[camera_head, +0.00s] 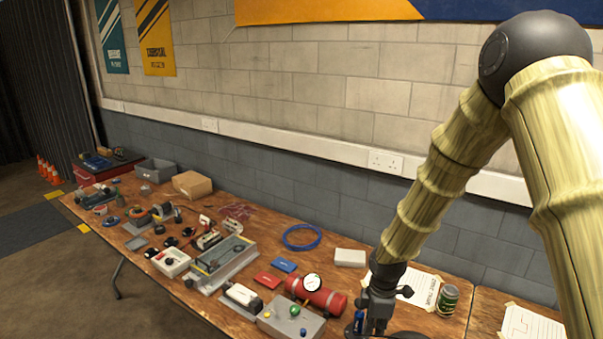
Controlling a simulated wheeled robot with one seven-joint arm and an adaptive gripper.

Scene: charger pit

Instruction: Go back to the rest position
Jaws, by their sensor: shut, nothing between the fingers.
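My gripper (370,322) shows at the bottom, right of centre, at the end of my bamboo-textured arm. It points down over the wooden table (215,313), just right of a red cylinder with a round gauge (322,294). The fingers are shut with nothing between them. The fingertips are small and dark near the bottom edge, and I cannot tell how far they are above the table. A dark round thing under them is partly cut off.
A grey box with coloured buttons (290,320), a green can (447,299), a white box (349,258) and a blue ring (302,237) lie around my gripper. Several devices crowd the table to the left. A brick wall (300,100) stands behind.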

